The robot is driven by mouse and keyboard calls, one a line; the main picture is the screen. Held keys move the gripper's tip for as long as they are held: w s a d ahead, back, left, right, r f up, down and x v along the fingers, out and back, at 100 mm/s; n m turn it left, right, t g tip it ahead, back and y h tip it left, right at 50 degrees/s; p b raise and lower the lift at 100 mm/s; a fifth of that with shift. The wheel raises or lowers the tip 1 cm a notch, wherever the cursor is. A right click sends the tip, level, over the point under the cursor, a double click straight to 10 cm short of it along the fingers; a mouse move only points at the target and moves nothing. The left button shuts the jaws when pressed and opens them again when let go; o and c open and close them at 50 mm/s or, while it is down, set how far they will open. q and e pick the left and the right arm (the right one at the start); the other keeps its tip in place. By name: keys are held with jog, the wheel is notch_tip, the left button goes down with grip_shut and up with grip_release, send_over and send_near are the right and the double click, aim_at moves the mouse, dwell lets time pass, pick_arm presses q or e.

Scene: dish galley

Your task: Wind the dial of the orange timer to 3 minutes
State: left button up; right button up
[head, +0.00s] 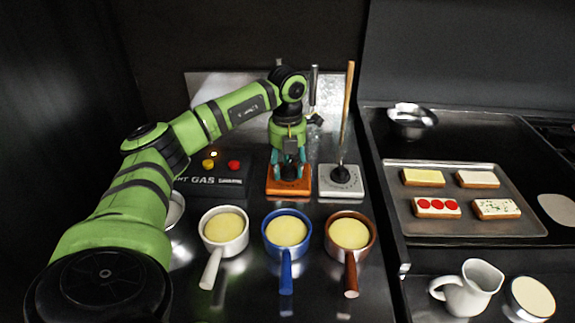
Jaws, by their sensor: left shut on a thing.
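The orange timer (288,190) is a flat orange square plate near the back of the dark counter. My left gripper (290,170) reaches down over it from above, with teal fingers closed around the dial at its centre. The gripper hides the dial and most of its markings, so I cannot read the setting. A similar white timer (341,190) with a dark centre sits just to the right of the orange one. My right gripper is not in view.
White (210,268), blue (285,275) and brown (351,275) pans stand in front of the timers. A gas panel (212,188) lies to the left. A wooden-handled utensil (346,110) rises by the white timer. A tray (465,227) of toasts and a jug (467,288) are on the right.

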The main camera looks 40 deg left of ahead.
aim_at(289, 167)
pick_arm(q)
jog(key=shift+s+d+f, duration=0.25)
jog(key=shift+f, duration=0.15)
dwell(0.5)
jog(key=o, duration=1.1)
jog(key=shift+r, duration=0.15)
jog(key=shift+w+a+r, duration=0.1)
jog(key=shift+w+r, duration=0.05)
jog(key=shift+r, duration=0.4)
notch_tip(289, 167, up, 11)
jog(key=shift+o, duration=0.2)
jog(key=shift+f, duration=0.1)
